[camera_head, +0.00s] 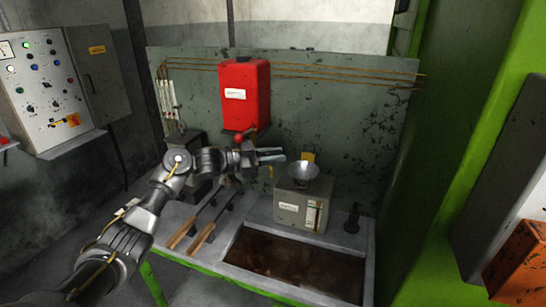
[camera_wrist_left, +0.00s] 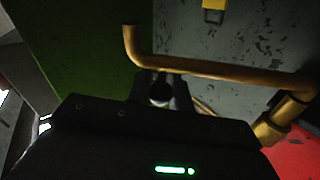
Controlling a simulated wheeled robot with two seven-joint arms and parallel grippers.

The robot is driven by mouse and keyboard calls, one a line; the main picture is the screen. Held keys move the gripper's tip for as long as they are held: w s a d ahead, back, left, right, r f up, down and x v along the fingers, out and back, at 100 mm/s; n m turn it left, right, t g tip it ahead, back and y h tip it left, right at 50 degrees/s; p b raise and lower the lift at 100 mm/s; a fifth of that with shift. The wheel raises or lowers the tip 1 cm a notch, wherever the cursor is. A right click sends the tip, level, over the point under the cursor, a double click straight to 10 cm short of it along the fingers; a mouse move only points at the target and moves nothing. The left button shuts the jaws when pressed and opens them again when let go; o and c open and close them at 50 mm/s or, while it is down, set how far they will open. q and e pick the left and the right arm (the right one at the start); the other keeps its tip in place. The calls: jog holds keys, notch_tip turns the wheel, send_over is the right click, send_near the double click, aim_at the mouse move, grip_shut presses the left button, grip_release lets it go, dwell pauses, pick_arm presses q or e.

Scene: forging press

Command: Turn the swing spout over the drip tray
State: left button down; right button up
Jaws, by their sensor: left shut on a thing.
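The swing spout (camera_wrist_left: 235,72) is a brass pipe with a bent end. In the left wrist view it runs from a brass joint (camera_wrist_left: 275,122) beside the red tank at right to its bent end at upper left. My left gripper (camera_head: 272,155) is shut on the spout; its fingers (camera_wrist_left: 160,87) are at the pipe in the wrist view. In the head view the gripper hides most of the spout, and a small brass end (camera_head: 270,172) shows below the fingers. The drip tray appears to be the sunken brown basin (camera_head: 290,265) in the bench, lower and to the right.
The red tank (camera_head: 245,92) hangs on the back panel above my gripper. A grey box (camera_head: 290,208) with a metal funnel (camera_head: 303,172) stands right of the gripper. Two wooden-handled tools (camera_head: 203,237) lie left of the basin. A dark fitting (camera_head: 352,220) stands at right.

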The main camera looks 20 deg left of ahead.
pick_arm(q)
jog(key=c, duration=1.3)
grip_release()
jog(key=shift+o, duration=0.2)
jog(key=shift+a, duration=0.1)
jog(key=shift+s+a+f, duration=0.1)
jog(key=shift+s+a, duration=0.1)
jog(key=b+v, duration=0.4)
jog(key=v, duration=0.6)
jog(key=shift+a, duration=0.15)
